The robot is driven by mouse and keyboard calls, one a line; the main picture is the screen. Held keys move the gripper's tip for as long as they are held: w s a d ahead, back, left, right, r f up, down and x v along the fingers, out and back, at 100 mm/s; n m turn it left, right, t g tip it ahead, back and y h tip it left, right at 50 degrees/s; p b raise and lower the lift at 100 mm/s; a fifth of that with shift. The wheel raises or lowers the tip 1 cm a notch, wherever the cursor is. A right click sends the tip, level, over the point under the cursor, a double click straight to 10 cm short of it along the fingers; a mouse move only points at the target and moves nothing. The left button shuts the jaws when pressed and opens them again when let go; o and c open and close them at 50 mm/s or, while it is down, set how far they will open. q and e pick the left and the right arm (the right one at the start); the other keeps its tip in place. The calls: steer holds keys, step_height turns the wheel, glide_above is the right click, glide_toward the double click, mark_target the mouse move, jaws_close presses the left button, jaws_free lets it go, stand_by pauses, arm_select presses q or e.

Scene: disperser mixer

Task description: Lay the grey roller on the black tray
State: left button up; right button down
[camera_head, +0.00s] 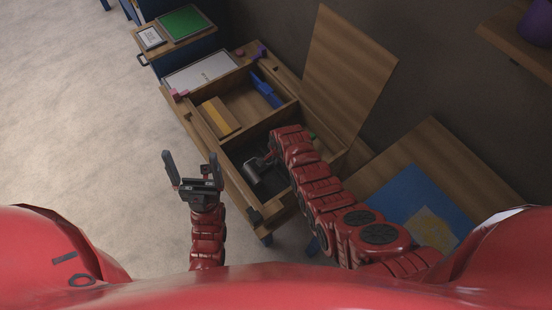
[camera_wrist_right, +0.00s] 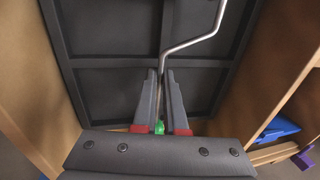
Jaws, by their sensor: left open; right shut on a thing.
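The grey roller (camera_head: 254,171) is over the black tray (camera_head: 272,187) in the near compartment of the wooden box in the head view. I cannot tell whether it touches the tray. My right gripper (camera_wrist_right: 161,75) is shut on the roller's thin bent metal rod (camera_wrist_right: 197,38) in the right wrist view, with a bit of green (camera_wrist_right: 160,128) between the fingers. The ribbed black tray (camera_wrist_right: 112,92) lies behind them; the roller head is out of that view. In the head view my right arm hides part of the compartment. My left gripper (camera_head: 192,172) is open and empty, left of the box.
The box's other compartment holds a yellow-orange block (camera_head: 220,116) and a blue object (camera_head: 266,90). A raised wooden lid (camera_head: 345,75) stands at the back right. A blue and yellow sheet (camera_head: 415,195) lies on a wooden surface at right. The floor at left is clear.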

steer(key=shift+f+b, duration=0.35)
steer(key=shift+f, duration=0.1)
steer(key=c, duration=0.9)
jaws_free()
steer(key=shift+v, duration=1.25)
steer(key=v, duration=1.5)
steer(key=shift+b, duration=0.3)
steer(key=shift+s+f, duration=0.15)
steer(key=shift+s, duration=0.05)
